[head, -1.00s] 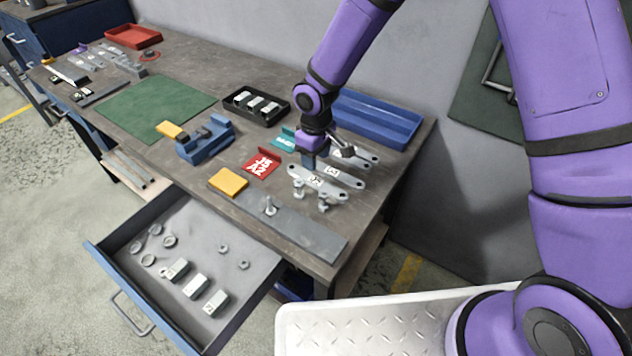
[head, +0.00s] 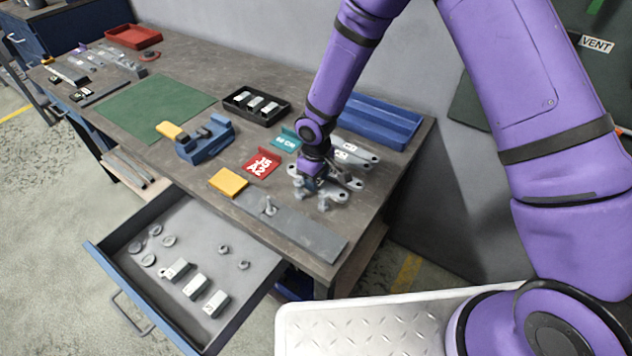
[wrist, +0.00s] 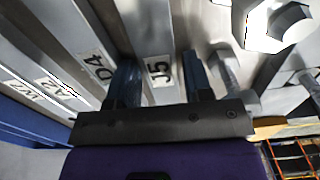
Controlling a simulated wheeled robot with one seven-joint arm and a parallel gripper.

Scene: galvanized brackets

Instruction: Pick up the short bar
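Several flat grey galvanized bars lie side by side at the bench's front right; the rear ones (head: 360,156) show in the head view. My gripper (head: 311,182) is low over the front bar (head: 335,191), partly hiding it. In the wrist view, my gripper (wrist: 158,65) is open, with its two blue fingers on either side of a bar labelled J5 (wrist: 152,35). A bar labelled D4 (wrist: 92,62) lies just left of it. I cannot tell which bar is the short one, or how deep the fingers reach.
Bolts (wrist: 285,22) stand close right of the fingers. A red plate (head: 262,163), teal bracket (head: 287,140), yellow block (head: 228,182) and blue vise (head: 205,145) are left. A blue tray (head: 375,120) is behind. An open drawer (head: 190,230) juts out in front.

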